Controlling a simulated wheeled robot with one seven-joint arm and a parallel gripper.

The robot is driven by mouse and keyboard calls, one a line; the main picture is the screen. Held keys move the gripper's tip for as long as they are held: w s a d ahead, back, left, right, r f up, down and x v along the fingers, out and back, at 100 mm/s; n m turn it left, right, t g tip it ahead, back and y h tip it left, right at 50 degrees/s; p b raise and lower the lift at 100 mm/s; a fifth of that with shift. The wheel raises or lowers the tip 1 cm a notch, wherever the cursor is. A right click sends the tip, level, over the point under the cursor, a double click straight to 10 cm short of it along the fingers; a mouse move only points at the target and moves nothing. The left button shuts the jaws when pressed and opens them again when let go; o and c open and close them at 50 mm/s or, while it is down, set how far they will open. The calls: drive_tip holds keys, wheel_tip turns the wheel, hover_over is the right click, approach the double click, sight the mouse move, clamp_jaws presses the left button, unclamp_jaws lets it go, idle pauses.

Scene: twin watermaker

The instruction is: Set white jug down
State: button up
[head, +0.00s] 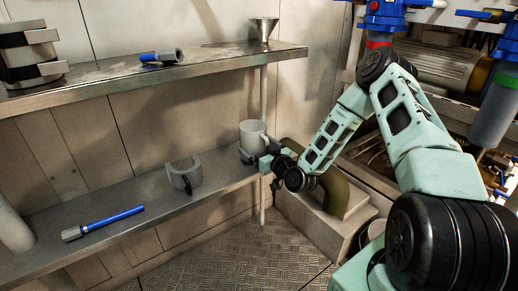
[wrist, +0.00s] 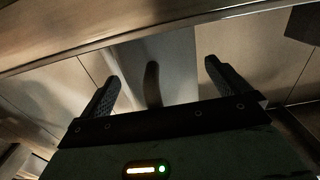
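The white jug (head: 252,135) is upright at the right end of the lower shelf (head: 140,220), by the shelf post. Its base is hidden behind my gripper (head: 257,159), so I cannot tell whether it rests on the shelf. In the wrist view the jug (wrist: 178,60) fills the middle, with its handle (wrist: 152,86) between my two fingers. My gripper (wrist: 162,76) is open, with a visible gap on both sides of the handle.
A grey jug-like vessel (head: 184,174) stands left of the white jug. A blue-handled tool (head: 105,222) lies farther left on the lower shelf. The upper shelf (head: 200,72) overhangs, holding a funnel (head: 263,30) and another blue tool (head: 161,57). Machinery (head: 440,65) crowds the right.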

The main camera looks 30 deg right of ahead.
drive_tip(key=shift+r, duration=0.15)
drive_tip(key=shift+s, duration=0.25)
drive_tip(key=s+p, duration=0.2)
drive_tip(key=s, duration=0.9)
drive_tip(key=shift+s+d+p, duration=0.2)
drive_tip(key=shift+s+p, duration=0.05)
drive_tip(key=shift+p, duration=0.05)
